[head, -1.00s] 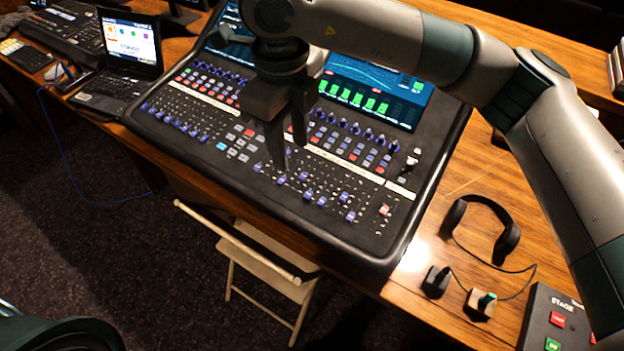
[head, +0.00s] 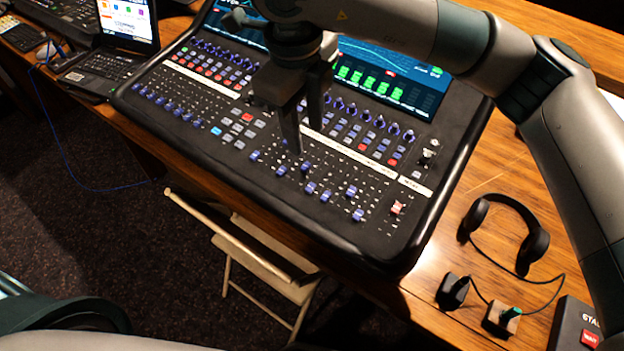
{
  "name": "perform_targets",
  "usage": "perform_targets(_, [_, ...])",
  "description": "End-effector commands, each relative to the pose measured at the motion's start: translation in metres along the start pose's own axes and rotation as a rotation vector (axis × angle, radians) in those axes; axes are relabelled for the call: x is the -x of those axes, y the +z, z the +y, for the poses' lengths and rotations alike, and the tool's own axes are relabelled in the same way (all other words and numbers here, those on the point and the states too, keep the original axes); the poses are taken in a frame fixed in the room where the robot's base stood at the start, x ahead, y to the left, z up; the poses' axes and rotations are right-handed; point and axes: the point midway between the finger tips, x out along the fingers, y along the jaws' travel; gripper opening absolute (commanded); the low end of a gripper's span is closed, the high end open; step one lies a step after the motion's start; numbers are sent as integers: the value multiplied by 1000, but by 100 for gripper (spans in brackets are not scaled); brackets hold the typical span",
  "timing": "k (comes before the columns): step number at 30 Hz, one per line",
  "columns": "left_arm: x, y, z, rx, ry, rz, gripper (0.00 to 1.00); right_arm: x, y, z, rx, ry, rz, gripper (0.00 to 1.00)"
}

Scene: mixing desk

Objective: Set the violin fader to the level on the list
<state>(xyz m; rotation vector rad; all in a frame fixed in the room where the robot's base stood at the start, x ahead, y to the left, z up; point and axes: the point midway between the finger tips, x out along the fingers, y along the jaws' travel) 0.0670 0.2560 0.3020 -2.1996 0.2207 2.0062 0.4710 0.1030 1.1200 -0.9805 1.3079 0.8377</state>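The mixing desk (head: 330,225) is a black console with rows of blue fader caps, coloured buttons and knobs. Front-right faders include blue caps (head: 310,187) at different heights and a red cap (head: 397,207) at the right end. Labels are too small to read, so I cannot tell which is the violin fader. My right gripper (head: 305,140) points down over the middle of the desk, its fingers apart and apparently empty. Whether a fingertip touches a cap is unclear. My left gripper is out of view. No readable list shows.
A laptop (head: 110,65) stands left of the desk. Headphones (head: 535,245), two small plugs or boxes (head: 453,291) and a dark button box (head: 575,330) lie on the wooden table at right. A folding chair (head: 240,245) stands in front.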

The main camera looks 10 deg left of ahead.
Motion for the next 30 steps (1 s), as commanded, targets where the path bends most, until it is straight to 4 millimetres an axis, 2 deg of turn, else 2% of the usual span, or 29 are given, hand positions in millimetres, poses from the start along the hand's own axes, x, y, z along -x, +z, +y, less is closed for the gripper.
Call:
perform_targets(8, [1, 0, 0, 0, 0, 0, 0, -2, 0, 0, 0, 1, 0, 38])
perform_targets(14, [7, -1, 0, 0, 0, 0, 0, -16, 0, 0, -1, 2, 1, 38])
perform_targets(20, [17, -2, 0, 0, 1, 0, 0, -43, 0, 0, -1, 4, 3, 38])
perform_targets(30, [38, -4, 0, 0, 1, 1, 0, -104, -1, 0, -1, 4, 3, 38])
